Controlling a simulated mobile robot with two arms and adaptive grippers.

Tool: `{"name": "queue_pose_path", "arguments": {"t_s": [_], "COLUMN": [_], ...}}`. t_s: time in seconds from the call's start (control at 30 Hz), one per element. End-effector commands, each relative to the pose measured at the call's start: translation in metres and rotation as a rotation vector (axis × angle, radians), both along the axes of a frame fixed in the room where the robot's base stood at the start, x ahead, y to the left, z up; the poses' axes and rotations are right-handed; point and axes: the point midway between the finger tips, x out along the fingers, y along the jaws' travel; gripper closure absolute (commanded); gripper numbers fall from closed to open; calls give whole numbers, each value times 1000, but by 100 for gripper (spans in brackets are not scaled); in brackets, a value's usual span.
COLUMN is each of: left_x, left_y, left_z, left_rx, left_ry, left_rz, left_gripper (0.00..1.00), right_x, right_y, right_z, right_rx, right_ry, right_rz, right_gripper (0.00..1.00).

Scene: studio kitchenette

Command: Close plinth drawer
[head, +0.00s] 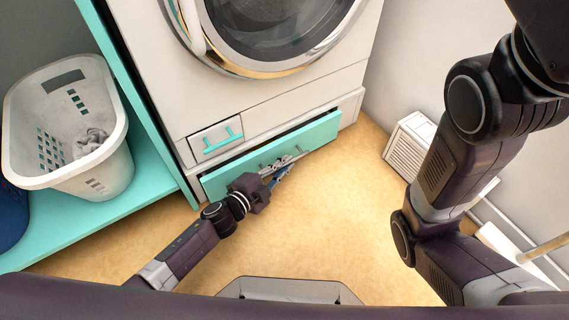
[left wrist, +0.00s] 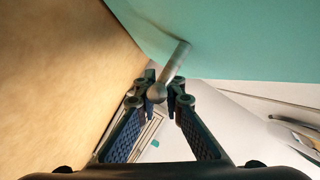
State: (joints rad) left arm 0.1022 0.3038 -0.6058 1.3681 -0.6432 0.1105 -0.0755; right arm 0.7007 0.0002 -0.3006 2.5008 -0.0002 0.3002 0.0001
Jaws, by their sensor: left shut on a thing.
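The plinth drawer (head: 322,134) has a teal front and sits low under the white washing machine (head: 150,60). A dark gap shows along its top edge, so it stands a little out from the plinth. Its metal bar handle (head: 296,158) is on the front. My left gripper (head: 278,172) is at the handle, low over the floor. In the left wrist view the fingers (left wrist: 160,92) are shut on the handle bar (left wrist: 176,62), beside the teal front (left wrist: 235,38). My right arm shows at the right, but its gripper is out of view.
A white laundry basket (head: 105,170) with a grey cloth stands on a teal shelf (head: 75,222) at the left. A small compartment with a teal handle (head: 217,141) is above the drawer. A white vented box (head: 407,145) stands by the right wall. The floor (head: 330,210) before the drawer is clear.

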Motion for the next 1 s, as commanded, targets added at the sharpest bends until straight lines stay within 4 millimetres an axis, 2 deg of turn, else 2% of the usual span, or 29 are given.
{"name": "queue_pose_path", "arguments": {"t_s": [0.27, 0.53, 0.8, 0.83, 0.97, 1.0], "left_x": [0, 24, 26, 27, 26, 26], "left_y": [1, 18, 21, 21, 20, 20], "left_z": [0, 0, 0, 0, 0, 0], "left_rx": [0, 3, 3, 3, 2, 1], "left_ry": [0, 0, 0, 0, 0, 0], "left_rz": [0, 2, 6, 7, 5, 5], "left_gripper": [100, 100, 100, 89, 74, 74], "right_x": [0, 0, 0, 0, 1, 1], "right_y": [0, 0, 0, 0, 0, 0], "right_z": [0, 5, 4, 4, 4, 4], "right_rx": [0, 0, 0, 0, 0, 0], "right_ry": [0, 1, 1, 1, 1, 1], "right_rz": [0, 0, -1, -1, -1, -1], "right_gripper": [100, 100, 100, 100, 100, 100]}}
